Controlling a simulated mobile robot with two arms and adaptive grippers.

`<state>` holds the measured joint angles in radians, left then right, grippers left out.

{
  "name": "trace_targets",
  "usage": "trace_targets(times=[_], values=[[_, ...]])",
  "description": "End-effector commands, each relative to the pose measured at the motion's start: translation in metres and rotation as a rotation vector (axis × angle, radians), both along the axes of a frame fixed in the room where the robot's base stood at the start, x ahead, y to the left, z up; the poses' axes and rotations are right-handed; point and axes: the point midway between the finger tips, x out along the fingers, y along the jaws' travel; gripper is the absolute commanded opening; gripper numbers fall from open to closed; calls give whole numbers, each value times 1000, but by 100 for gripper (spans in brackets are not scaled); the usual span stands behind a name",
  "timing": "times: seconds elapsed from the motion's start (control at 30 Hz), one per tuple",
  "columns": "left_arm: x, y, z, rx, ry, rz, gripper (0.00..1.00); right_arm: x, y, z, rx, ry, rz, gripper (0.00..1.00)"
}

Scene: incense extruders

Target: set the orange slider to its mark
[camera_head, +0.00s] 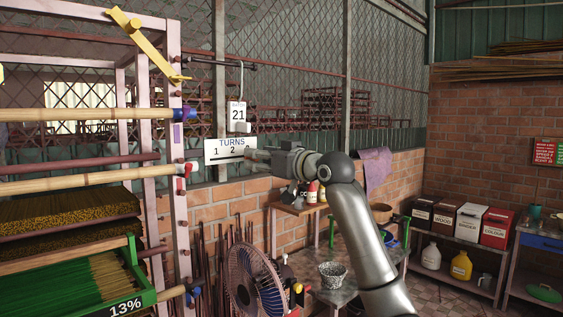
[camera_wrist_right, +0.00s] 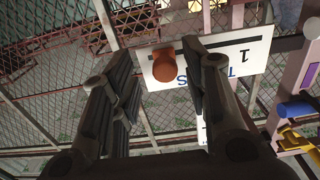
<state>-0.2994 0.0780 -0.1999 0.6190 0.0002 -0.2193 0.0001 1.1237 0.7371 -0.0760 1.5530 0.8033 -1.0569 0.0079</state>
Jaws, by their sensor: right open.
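A white board (camera_head: 231,143) marked TURNS hangs at middle left in the head view, with the numbers 1 and 2 and a dark slot below them. The board also shows upside down in the wrist view (camera_wrist_right: 255,57). The orange slider knob (camera_wrist_right: 163,65) stands on the board, past the 1 and seen beside one finger. In the head view my gripper covers the board's right end, and I cannot make out the knob there. My right gripper (camera_wrist_right: 158,67) is open, its fingers on either side of the knob in the picture; contact is unclear. My left gripper is out of view.
A card reading 21 (camera_head: 238,111) hangs just above the board. A pink rack (camera_head: 173,140) with bamboo rollers and incense trays stands on the left. A fan (camera_head: 252,279) and a table (camera_head: 345,293) with a bowl are below. Boxes (camera_head: 459,225) line a shelf at right.

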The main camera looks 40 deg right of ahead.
Motion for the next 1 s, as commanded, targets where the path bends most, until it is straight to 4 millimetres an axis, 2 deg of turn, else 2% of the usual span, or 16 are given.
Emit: trace_targets(times=[0.3,0.5,0.67,1.0], values=[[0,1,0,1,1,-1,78,-64,-8,-1,-4,0,-5,42],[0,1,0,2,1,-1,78,-90,-11,-1,0,0,-5,42],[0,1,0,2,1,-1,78,-98,-12,0,1,-1,-4,42],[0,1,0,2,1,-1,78,-98,-11,0,1,-2,-4,42]])
